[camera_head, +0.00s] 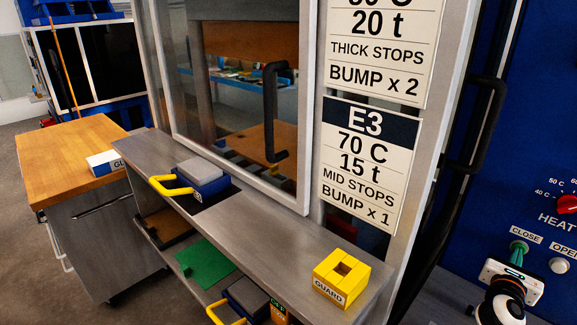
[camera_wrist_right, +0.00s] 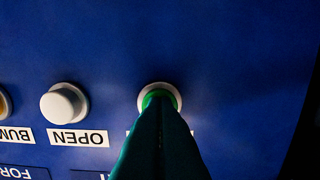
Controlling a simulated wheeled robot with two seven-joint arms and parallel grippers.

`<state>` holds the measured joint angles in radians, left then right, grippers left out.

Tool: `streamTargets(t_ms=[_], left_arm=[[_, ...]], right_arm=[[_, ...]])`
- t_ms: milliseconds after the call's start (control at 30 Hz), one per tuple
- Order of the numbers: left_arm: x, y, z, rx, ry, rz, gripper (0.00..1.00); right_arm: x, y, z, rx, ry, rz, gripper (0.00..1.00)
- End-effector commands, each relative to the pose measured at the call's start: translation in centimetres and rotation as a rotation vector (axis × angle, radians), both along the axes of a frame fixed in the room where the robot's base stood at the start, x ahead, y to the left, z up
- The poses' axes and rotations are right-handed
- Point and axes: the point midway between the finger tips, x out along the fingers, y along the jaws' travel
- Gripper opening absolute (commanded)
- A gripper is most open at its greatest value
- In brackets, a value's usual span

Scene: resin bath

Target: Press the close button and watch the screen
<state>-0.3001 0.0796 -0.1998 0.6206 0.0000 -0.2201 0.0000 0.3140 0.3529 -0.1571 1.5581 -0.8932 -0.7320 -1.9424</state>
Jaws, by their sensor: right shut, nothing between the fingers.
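The CLOSE button (camera_head: 520,245) is on the blue panel at the right of the head view, below its label. In the right wrist view the button (camera_wrist_right: 160,93) shows as a green cap in a pale ring. My right gripper (camera_head: 517,255) is shut and empty. Its dark green fingertips (camera_wrist_right: 158,104) overlap the button's cap and appear to touch it; how far the cap is pressed cannot be told. The fingers cover part of the button and its label in the wrist view. No screen is in view, and my left gripper is not in view.
The white OPEN button (camera_head: 559,265) sits beside CLOSE, below a red HEAT knob (camera_head: 567,204). A black vertical handle (camera_head: 482,125) stands left of the panel. A yellow GUARD block (camera_head: 341,277) and a blue-grey block with yellow handle (camera_head: 203,177) rest on the metal ledge.

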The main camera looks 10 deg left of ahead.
Motion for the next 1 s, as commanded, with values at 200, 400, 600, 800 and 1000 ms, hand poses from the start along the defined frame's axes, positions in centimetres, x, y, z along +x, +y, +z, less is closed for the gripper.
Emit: streamTargets(t_ms=[200,400,600,800,1000], left_arm=[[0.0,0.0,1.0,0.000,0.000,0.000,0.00],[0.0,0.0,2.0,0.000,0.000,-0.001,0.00],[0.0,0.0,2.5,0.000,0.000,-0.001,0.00],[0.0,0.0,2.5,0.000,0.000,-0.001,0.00],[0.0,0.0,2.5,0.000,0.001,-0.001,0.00]], right_arm=[[-1.0,0.6,0.3,-0.003,0.002,0.001,0.00],[-2.8,1.7,0.2,-0.001,0.002,0.001,0.00],[-3.9,2.4,0.1,-0.001,0.001,0.001,0.00],[-4.0,2.4,0.0,0.000,0.000,0.000,0.00],[-4.0,2.4,0.0,-0.001,0.000,0.000,0.00]])
